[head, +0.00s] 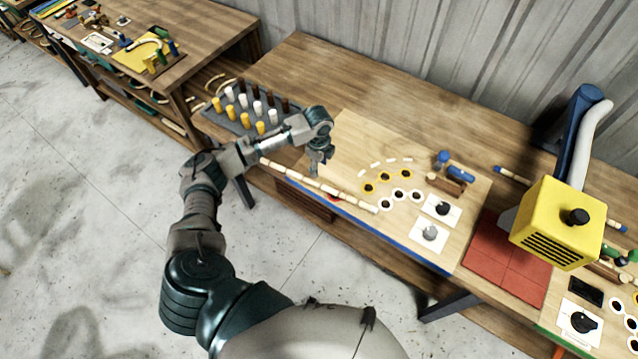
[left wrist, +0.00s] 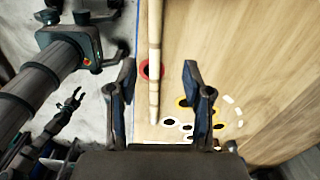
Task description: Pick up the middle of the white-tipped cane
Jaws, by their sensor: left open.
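The white-tipped cane (head: 335,192) is a thin pale segmented rod. It lies slantwise along the front edge of the light wooden board, its left end past the board's corner. My left gripper (head: 320,168) is above the cane, left of its right half, pointing down and empty. In the left wrist view the cane (left wrist: 154,60) runs lengthwise between the two spread fingers of my left gripper (left wrist: 160,92), with clear space on both sides. A small dark claw at the lower left of that view seems to be my right gripper (left wrist: 70,101), its fingers apart.
Yellow and white rings (head: 398,195) and white dashes lie on the board (head: 350,140) beside the cane. A grey rack of coloured pegs (head: 245,108) stands at the left. A yellow machine (head: 556,222) on a blue post stands at the right, near red tiles (head: 497,258).

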